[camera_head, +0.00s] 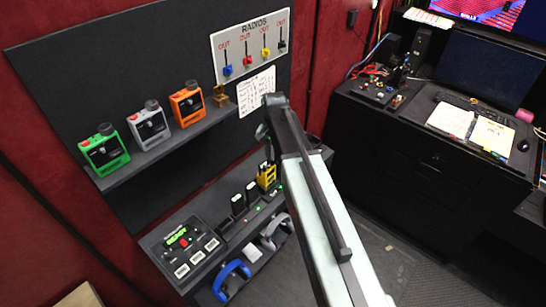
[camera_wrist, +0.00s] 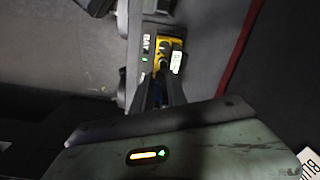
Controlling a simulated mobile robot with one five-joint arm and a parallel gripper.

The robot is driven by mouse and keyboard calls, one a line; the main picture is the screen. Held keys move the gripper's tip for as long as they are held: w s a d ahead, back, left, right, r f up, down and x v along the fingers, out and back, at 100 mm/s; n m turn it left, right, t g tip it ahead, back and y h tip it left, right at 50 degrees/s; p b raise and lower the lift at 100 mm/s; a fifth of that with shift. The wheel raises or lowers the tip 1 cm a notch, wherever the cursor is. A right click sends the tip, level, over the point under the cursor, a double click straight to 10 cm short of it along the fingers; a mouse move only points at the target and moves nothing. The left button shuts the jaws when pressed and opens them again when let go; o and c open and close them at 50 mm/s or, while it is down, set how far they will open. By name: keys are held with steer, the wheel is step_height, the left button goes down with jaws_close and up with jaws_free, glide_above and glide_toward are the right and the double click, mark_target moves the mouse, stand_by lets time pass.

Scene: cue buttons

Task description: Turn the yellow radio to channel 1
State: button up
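The yellow radio (camera_head: 266,176) stands at the back end of the lower console, beside the black radios, partly behind my arm. It also shows in the wrist view (camera_wrist: 176,42), at top centre, with a dark knob and a small pale display. The channel on that display is too small to read. My gripper's dark fingers (camera_wrist: 160,88) point toward the radio's near end in the wrist view and overlap it in the picture. I cannot tell whether they touch it or how far apart they are. In the head view my arm hides most of the gripper.
A black desk (camera_head: 420,140) stands right; dark floor lies between.

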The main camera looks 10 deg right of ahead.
mark_target(273, 159)
steer(key=shift+o, duration=1)
step_height(273, 159, up, 8)
steer(key=p, duration=0.8)
steer(key=shift+f, duration=0.1)
